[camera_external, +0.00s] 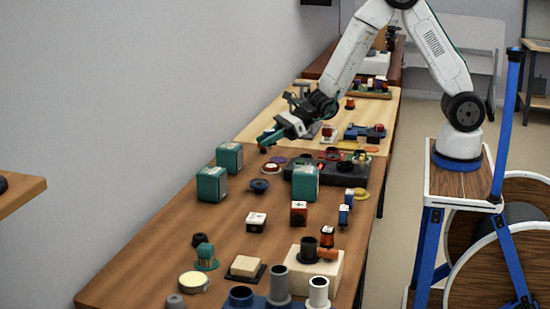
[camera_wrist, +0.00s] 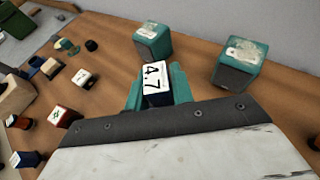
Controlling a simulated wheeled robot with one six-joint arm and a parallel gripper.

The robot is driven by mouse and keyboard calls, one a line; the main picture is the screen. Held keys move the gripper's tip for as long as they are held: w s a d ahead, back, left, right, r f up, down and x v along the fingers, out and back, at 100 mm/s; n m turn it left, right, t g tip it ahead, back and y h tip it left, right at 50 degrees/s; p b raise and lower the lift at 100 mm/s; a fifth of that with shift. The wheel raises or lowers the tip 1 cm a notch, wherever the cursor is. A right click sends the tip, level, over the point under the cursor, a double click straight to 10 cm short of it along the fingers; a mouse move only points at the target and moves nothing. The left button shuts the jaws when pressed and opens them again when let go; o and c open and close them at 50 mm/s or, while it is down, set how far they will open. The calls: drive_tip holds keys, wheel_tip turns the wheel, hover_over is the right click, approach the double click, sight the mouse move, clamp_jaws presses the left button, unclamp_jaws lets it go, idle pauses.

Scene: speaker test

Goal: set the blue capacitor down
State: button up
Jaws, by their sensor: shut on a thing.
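My gripper (camera_external: 267,141) is above the left side of the brown table, behind the two teal boxes on the left. In the wrist view its teal fingers (camera_wrist: 157,90) are shut on the blue capacitor (camera_wrist: 157,99), a small dark blue block with a white top marked "4.7". The capacitor sits upright between the fingers. In the external view it is too small and dark to make out clearly. The gap between it and the table is hard to judge.
Teal boxes (camera_external: 212,184) (camera_external: 229,157) stand near the gripper; another (camera_external: 305,182) stands to the right. A dark spool-like part (camera_external: 260,185), a white-topped block (camera_external: 256,222) and a red block (camera_external: 299,213) stand nearer. Bare wood (camera_external: 150,245) lies at front left.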

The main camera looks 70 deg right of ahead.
drive_tip(key=d+r+m+t+h, duration=0.1)
drive_tip(key=d+r+m+h, duration=0.1)
drive_tip(key=d, duration=0.9)
drive_tip(key=d+r+m+t+h, duration=0.2)
drive_tip(key=d+m, duration=0.1)
drive_tip(key=d, duration=0.8)
drive_tip(key=w+a+f+n+g+y, duration=0.2)
drive_tip(key=a+n+g+y, duration=0.15)
drive_tip(key=a, duration=0.95)
drive_tip(key=w+a+f+n+g+y, duration=0.1)
drive_tip(key=a+f+n+g+y, duration=0.3)
drive_tip(key=a, duration=0.8)
drive_tip(key=s+a+n+g, duration=0.4)
drive_tip(key=a+n+g, duration=0.15)
drive_tip(key=a, duration=0.25)
drive_tip(key=s+a+n+g, duration=0.4)
drive_tip(key=a+n+g, duration=0.15)
drive_tip(key=a, duration=0.35)
drive_tip(key=shift+n+y, duration=0.25)
drive_tip(key=shift+n, duration=0.1)
drive_tip(key=f, duration=0.4)
drive_tip(key=shift+s+d+f, duration=0.15)
drive_tip(key=shift+d+f, duration=0.05)
drive_tip(key=shift+f, duration=2.3)
drive_tip(key=shift+f, duration=0.15)
